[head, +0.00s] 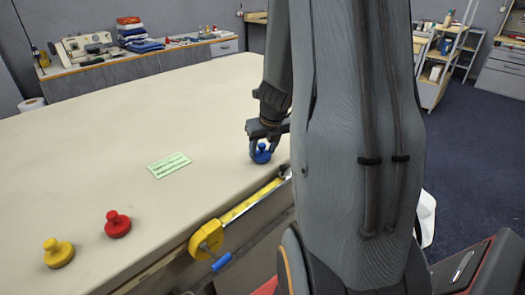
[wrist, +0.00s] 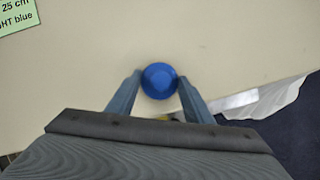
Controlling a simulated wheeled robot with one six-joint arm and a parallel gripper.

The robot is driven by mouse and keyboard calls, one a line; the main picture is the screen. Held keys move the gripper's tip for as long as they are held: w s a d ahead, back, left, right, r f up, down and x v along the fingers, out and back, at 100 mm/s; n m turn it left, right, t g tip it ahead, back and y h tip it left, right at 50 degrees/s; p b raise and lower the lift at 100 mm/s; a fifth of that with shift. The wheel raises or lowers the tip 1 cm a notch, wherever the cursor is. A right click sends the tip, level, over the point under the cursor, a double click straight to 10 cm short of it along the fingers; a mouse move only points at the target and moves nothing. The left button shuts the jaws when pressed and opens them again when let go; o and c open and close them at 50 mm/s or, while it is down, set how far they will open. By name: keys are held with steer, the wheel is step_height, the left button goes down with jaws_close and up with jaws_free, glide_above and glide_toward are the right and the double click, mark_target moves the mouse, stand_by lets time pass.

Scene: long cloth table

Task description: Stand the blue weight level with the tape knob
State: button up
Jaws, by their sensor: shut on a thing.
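The blue weight (head: 261,155) stands upright at the table's right side, near the edge with the tape. My gripper (head: 262,147) is above it, with its fingers shut on the weight. In the wrist view the blue weight (wrist: 159,81) shows from above, between the two fingertips of my gripper (wrist: 160,84). A yellow tape (head: 250,203) runs along the table edge from a yellow case (head: 207,238) with a blue handle (head: 222,262). Its far end passes behind my arm, and I cannot clearly make out the tape knob.
A red weight (head: 117,224) and a yellow weight (head: 58,253) stand at the near left. A green card (head: 169,165) lies mid-table; in the wrist view its corner (wrist: 17,14) reads "25 cm" and "HT blue".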

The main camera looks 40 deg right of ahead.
steer(key=shift+f, duration=0.1)
steer(key=o, duration=1.4)
steer(key=d+p+v, duration=0.1)
steer(key=p+v, duration=0.3)
steer(key=v, duration=0.7)
steer(key=s+a+m+g, duration=0.1)
steer(key=s+a+m, duration=0.2)
steer(key=a+m, duration=0.5)
steer(key=s+a+m+g, duration=0.1)
steer(key=s+a+m, duration=0.2)
steer(key=a+m, duration=0.5)
steer(key=s+a+f+m+y, duration=0.1)
steer(key=s+a+m, duration=0.2)
steer(key=a+m, duration=0.5)
steer(key=shift+s+a+m+g, duration=0.1)
steer(key=shift+m+g, duration=0.1)
steer(key=shift+m, duration=2.05)
steer(key=shift+s+a+m+g, duration=0.15)
steer(key=shift+m+g, duration=0.05)
steer(key=shift+m, duration=2.05)
